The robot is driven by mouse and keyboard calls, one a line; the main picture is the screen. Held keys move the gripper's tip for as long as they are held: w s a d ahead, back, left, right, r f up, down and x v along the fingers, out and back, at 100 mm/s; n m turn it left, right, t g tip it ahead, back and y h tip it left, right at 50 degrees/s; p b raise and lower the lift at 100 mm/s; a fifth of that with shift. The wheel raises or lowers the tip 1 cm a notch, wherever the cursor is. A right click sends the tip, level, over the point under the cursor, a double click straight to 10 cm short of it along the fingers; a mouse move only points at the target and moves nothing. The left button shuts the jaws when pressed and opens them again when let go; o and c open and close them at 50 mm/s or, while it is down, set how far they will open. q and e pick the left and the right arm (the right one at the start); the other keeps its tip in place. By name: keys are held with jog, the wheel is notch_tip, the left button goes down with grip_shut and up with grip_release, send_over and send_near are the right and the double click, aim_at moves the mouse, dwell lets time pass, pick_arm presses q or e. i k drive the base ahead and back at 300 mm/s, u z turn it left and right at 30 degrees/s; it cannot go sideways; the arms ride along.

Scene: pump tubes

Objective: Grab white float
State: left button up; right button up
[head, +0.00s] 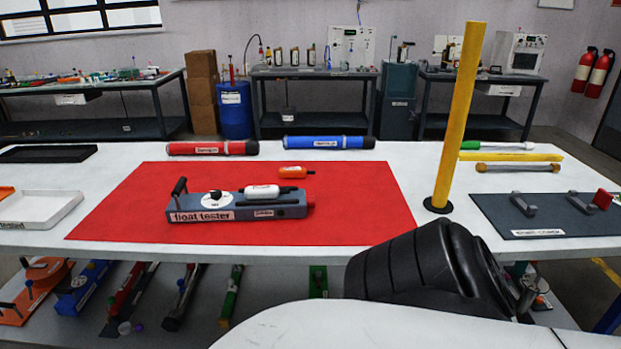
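The white float (263,191) is a small white cylinder with a dark end at its right. It lies on top of the grey-blue float tester (235,213), towards the tester's right half. The tester stands on the red mat (360,215) and has a dial and an upright black handle at its left. An orange float (293,172) lies on the mat just behind the tester. No gripper fingers can be made out in the head view. My arm, with a black ribbed joint, comes in at the bottom right, apart from the float.
A tall yellow tube (461,110) stands upright right of the mat. A red tube (212,148) and a blue tube (328,142) lie along the back edge. A white tray (38,208) is at left, a dark mat (490,212) with grey holders at right. The red mat's front is clear.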

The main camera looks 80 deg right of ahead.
aim_at(261, 192)
jog(key=k, duration=0.2)
jog(key=z, duration=1.2)
